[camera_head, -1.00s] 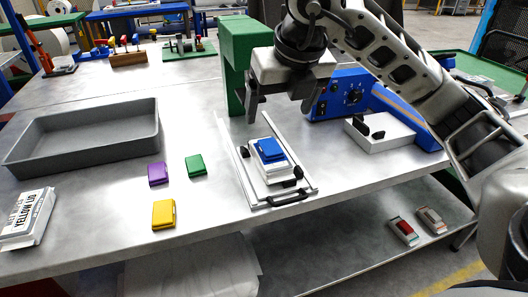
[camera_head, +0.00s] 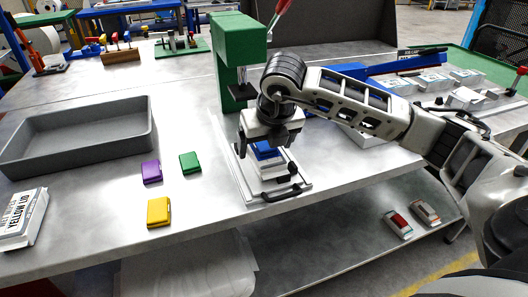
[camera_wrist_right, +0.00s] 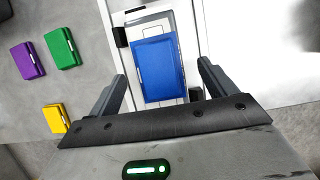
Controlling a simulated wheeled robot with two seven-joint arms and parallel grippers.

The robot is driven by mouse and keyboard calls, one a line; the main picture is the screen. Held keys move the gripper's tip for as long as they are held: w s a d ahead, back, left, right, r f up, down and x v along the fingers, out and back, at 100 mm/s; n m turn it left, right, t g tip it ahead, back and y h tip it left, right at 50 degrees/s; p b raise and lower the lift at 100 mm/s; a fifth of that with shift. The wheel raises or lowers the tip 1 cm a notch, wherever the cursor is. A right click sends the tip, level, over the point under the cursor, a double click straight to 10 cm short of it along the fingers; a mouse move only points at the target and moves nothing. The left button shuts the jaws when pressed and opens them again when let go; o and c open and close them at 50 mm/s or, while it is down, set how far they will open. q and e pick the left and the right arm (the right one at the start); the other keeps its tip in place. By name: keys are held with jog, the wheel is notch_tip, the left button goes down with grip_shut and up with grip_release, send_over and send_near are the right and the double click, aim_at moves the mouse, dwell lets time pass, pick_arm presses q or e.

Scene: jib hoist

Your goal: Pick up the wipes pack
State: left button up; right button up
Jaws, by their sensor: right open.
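The wipes pack (camera_head: 268,168), white with a blue lid (camera_wrist_right: 159,68), lies on a sliding fixture plate with a black handle. My right gripper (camera_head: 266,147) is directly over the pack and hides part of it in the head view. In the right wrist view its two fingers (camera_wrist_right: 163,85) are spread, one on each side of the blue lid, with gaps between them and the lid. Nothing is held. My left gripper is not in view.
A green press frame (camera_head: 236,60) stands behind the fixture. Two packs (camera_head: 398,224) lie on the lower shelf.

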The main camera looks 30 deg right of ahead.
jog(key=shift+x, duration=0.75)
jog(key=c, duration=1.1)
jog(key=shift+r, duration=0.1)
